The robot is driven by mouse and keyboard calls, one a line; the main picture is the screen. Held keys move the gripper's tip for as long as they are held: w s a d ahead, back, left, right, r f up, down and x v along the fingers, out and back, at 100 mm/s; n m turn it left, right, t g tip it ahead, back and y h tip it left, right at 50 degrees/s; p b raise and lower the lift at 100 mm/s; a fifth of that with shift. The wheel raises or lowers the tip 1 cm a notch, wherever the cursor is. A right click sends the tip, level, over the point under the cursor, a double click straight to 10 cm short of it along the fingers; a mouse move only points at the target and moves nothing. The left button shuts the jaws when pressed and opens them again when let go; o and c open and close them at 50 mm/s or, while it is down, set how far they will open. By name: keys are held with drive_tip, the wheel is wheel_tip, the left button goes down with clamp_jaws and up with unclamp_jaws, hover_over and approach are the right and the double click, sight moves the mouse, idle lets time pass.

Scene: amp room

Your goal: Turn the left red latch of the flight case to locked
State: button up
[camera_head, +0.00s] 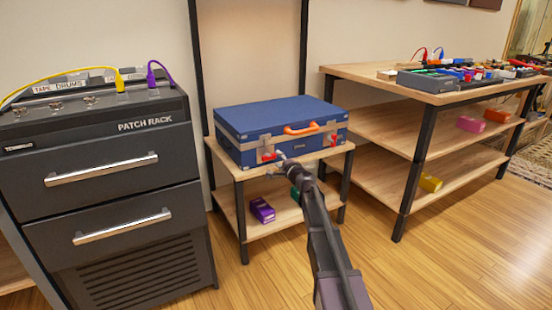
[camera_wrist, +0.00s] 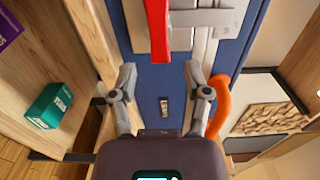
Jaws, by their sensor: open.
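The blue flight case (camera_head: 245,122) lies closed on a small wooden stand, an orange handle (camera_head: 300,129) on its front. Its left red latch (camera_head: 268,156) is at the front left, and a red piece of the right latch (camera_head: 333,139) shows at the right. In the wrist view the left red latch (camera_wrist: 158,30) is a bar along the case's long edge, its end pointing toward my gripper.
The orange handle (camera_wrist: 219,108) is close beside one finger. On the stand's lower shelf are a purple box (camera_head: 262,210) and a teal box (camera_wrist: 50,106). A patch rack (camera_head: 100,150) stands left; a wooden workbench (camera_head: 365,73) stands right. The floor in front is open.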

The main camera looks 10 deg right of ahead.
drive_tip(key=v, duration=0.8)
drive_tip(key=shift+s+r, duration=0.1)
drive_tip(key=shift+s, duration=0.05)
drive_tip(key=s+a+f+n+g+y+p, duration=0.2)
drive_tip(key=s+a+n+g+p, duration=0.8)
drive_tip(key=s, duration=0.5)
drive_tip(key=s+d+n+g+h+p, duration=0.2)
drive_tip(key=s+g+h+p, duration=0.2)
drive_tip(key=s, duration=0.6)
drive_tip(key=s+d+n+g+h+p, duration=0.2)
drive_tip(key=s+n+g+h+p, duration=0.15)
drive_tip(key=s, duration=0.65)
wheel_tip(320, 180, up, 38)
drive_tip(key=p, duration=3.7)
drive_tip(key=shift+w+m, duration=0.15)
drive_tip(key=shift+m, duration=0.3)
